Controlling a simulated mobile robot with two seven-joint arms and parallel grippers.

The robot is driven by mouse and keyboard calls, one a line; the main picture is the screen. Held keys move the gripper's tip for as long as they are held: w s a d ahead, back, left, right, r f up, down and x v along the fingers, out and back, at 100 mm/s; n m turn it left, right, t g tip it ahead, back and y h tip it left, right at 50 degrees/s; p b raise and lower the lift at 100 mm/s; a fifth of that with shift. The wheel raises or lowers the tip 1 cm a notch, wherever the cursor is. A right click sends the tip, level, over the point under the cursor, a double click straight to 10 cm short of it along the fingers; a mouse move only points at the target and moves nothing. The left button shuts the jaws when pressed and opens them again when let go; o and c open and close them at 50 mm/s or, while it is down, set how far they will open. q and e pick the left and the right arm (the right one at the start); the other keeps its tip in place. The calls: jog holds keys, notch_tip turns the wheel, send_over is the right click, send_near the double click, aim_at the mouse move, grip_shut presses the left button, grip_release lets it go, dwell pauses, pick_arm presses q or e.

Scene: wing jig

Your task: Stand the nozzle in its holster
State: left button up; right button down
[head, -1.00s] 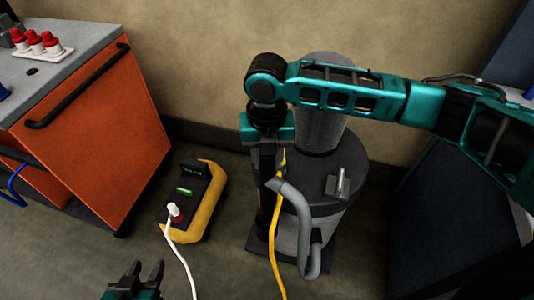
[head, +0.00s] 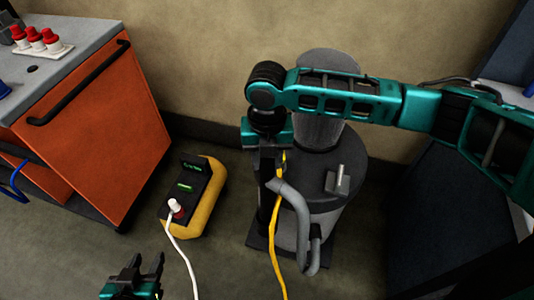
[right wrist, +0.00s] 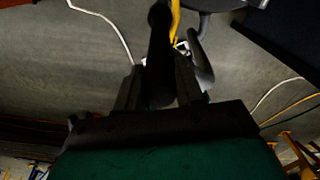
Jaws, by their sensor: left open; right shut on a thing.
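My right gripper (head: 266,165) points down beside the extractor drum (head: 318,185). It is shut on the nozzle (head: 264,205), a long black tube that hangs roughly upright along the drum's left side. The nozzle also shows between the fingers in the right wrist view (right wrist: 160,55). A grey hose (head: 299,215) loops down close by the nozzle. The holster I cannot make out clearly; the nozzle's lower end is in dark shadow near the dark base (head: 258,243). My left gripper (head: 146,263) is open and empty at the bottom left of the head view.
A yellow cable (head: 275,250) runs down close to the nozzle. A yellow and black box (head: 205,215) with a white plug and white cable (head: 185,265) lies on the floor to the left. An orange cabinet (head: 95,140) stands further left. A dark panel (head: 420,195) stands at right.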

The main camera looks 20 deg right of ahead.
aim_at(267, 180)
dwell(0.3)
jog(key=shift+f, duration=0.15)
jog(key=shift+f, duration=0.35)
jog(key=shift+f+b, duration=0.75)
jog(key=shift+f, duration=1)
jog(key=shift+f, duration=0.15)
jog(key=shift+f+b, duration=0.95)
jog(key=shift+f, duration=0.95)
jog(key=c, duration=0.6)
grip_release()
